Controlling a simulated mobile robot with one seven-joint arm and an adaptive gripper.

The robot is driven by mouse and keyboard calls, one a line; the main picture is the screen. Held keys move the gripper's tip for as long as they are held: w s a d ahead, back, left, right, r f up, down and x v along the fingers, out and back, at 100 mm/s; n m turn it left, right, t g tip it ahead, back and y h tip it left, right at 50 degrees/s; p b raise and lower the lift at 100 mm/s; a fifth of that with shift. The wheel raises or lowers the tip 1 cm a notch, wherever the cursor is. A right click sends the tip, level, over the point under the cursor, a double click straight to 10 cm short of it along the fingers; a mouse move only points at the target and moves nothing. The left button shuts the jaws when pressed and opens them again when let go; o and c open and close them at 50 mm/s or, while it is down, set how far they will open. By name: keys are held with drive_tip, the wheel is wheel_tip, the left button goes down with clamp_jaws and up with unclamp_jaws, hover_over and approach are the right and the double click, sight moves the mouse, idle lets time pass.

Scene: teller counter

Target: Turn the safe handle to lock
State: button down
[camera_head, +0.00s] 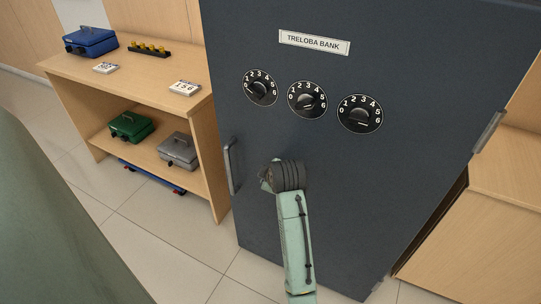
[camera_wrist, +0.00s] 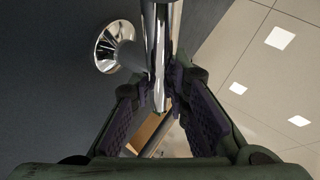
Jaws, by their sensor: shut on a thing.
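The dark grey safe door (camera_head: 340,190) fills the middle of the head view. In the wrist view, a shiny chrome safe handle (camera_wrist: 159,45) stands off the door from a round base (camera_wrist: 112,47). My gripper (camera_wrist: 155,92) has its dark, ribbed fingers on either side of the handle's lower part and is shut on it. In the head view, my gripper (camera_head: 268,179) is low on the door, mostly hidden behind my wrist, and the gripped part of the handle is hidden too.
Three numbered dials (camera_head: 307,99) sit below a TRELOBA BANK label (camera_head: 314,42). A grey bar (camera_head: 230,165) stands at the door's left edge. A wooden shelf (camera_head: 140,80) with cash boxes is at left. A wooden cabinet (camera_head: 480,235) is at right.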

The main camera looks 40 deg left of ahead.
drive_tip(key=c, duration=1.5)
unclamp_jaws()
drive_tip(key=shift+c, duration=0.2)
drive_tip(key=v, duration=1.2)
